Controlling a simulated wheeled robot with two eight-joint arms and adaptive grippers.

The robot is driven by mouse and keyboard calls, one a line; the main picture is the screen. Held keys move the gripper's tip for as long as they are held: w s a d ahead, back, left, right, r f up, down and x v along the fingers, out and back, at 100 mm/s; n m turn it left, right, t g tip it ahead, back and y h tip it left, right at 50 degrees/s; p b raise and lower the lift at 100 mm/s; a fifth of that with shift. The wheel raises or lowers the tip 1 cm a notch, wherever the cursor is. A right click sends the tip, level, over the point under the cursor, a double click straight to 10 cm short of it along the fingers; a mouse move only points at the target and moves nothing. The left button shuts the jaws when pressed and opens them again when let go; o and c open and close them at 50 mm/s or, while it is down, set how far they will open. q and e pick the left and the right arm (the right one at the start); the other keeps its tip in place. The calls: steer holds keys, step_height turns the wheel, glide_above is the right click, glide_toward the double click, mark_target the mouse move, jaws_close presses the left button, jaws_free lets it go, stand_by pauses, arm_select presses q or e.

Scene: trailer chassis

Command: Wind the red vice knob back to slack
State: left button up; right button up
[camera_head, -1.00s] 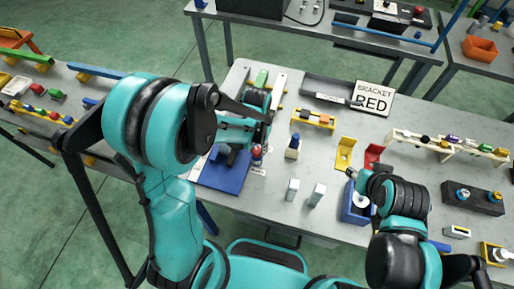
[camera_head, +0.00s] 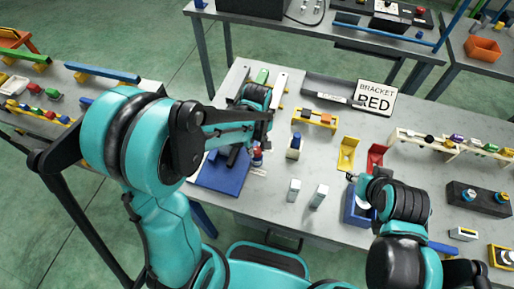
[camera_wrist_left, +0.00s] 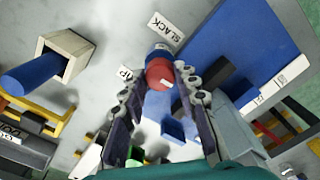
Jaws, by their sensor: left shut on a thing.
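The red vice knob (camera_wrist_left: 160,72) sits between the two dark fingers of my left gripper (camera_wrist_left: 160,85) in the left wrist view, and the fingers are shut on it. In the head view my left gripper (camera_head: 256,148) reaches down at the right edge of the blue vice plate (camera_head: 222,180), and the knob (camera_head: 257,154) shows as a small red spot. A SLACK label (camera_wrist_left: 168,29) lies just beyond the knob; a second label (camera_wrist_left: 125,74) beside it is partly hidden. My right gripper (camera_head: 354,178) is by the blue bin, too small to read its fingers.
A blue-topped post (camera_head: 294,146) and two pale blocks (camera_head: 294,190) stand right of the vice. A yellow bracket (camera_head: 347,154), a red bracket (camera_head: 376,158) and a blue bin (camera_head: 350,212) lie further right. A BRACKET RED sign (camera_head: 375,98) stands behind. Bare tabletop lies between them.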

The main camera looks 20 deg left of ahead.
arm_select(q)
steer(key=n, duration=0.3)
steer(key=shift+n+b, duration=0.3)
steer(key=shift+n, duration=0.1)
steer(key=n, duration=0.4)
steer(key=shift+n+b, duration=0.3)
steer(key=n, duration=0.8)
steer(key=shift+n+b, duration=0.3)
steer(key=shift+b, duration=0.1)
steer(key=o, duration=1.2)
steer(key=shift+c, duration=0.2)
